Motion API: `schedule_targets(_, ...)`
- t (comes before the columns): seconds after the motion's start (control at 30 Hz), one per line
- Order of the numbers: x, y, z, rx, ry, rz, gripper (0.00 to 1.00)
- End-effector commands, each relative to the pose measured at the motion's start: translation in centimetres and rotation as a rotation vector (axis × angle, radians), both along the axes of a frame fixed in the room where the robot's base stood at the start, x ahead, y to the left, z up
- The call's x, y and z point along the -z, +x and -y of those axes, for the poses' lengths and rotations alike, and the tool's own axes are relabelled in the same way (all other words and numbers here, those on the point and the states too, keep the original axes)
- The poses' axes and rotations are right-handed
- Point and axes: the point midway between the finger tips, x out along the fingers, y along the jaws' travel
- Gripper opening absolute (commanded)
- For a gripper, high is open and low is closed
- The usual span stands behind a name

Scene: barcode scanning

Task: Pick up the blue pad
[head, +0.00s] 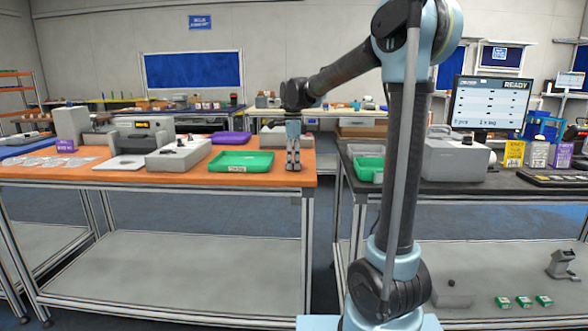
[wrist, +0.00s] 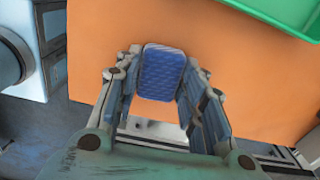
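The blue pad (wrist: 163,73) is a small rounded rectangle with a textured top. In the wrist view it lies over the orange table top, near the table's front edge. My gripper (wrist: 164,62) is around it, with one finger along its left side and one along its right. The fingers are spread about as wide as the pad; whether they touch it is hard to tell. In the head view my gripper (head: 293,166) points straight down, low over the right end of the orange table (head: 200,186). The pad cannot be made out there.
A green tray (head: 241,162) is close to the left of my gripper in the head view; its corner shows at upper right in the wrist view. A purple tray (head: 230,138) and a grey box device (head: 178,154) stand farther left. A dark table is to the right, across a gap.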

Motion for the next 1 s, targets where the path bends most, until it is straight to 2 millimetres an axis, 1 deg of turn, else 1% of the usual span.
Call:
schedule_targets(0.33, 0.0, 0.0, 0.0, 0.0, 0.0, 0.001, 0.21)
schedule_targets(0.47, -0.6, 0.0, 0.0, 0.0, 0.0, 0.001, 0.21)
schedule_targets(0.57, -1.9, 0.0, 0.0, 0.0, 0.0, 0.0, 0.21)
schedule_targets(0.9, -7.7, 0.0, 0.0, 0.0, 0.0, 0.0, 0.21)
schedule_targets(1.0, -8.9, 0.0, 0.0, 0.0, 0.0, 0.0, 0.21)
